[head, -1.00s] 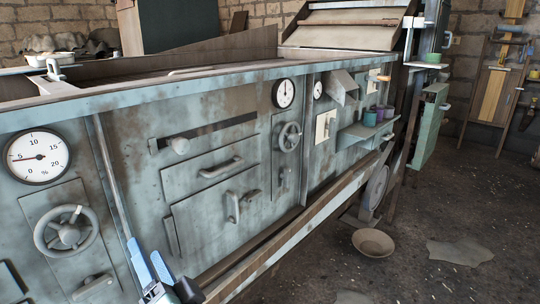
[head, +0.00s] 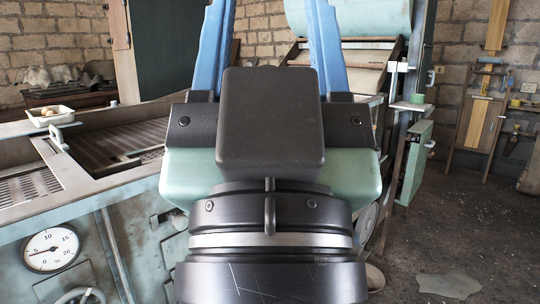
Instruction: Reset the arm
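My gripper (head: 266,20) fills the middle of the head view, very close to the camera. Its black body and green wrist housing are seen from behind. Its two blue fingers stand upright and run out of the top of the picture. They are well apart along the part that shows, with nothing seen between them. The fingertips are out of view. My gripper and wrist hide much of the machine's front panel.
A worn blue-green machine (head: 30,220) stands at left, with a dial gauge (head: 51,250) on its front. A white tray (head: 50,117) sits on its top. A wooden rack (head: 482,120) leans at the right wall. Open floor (head: 450,235) lies at right.

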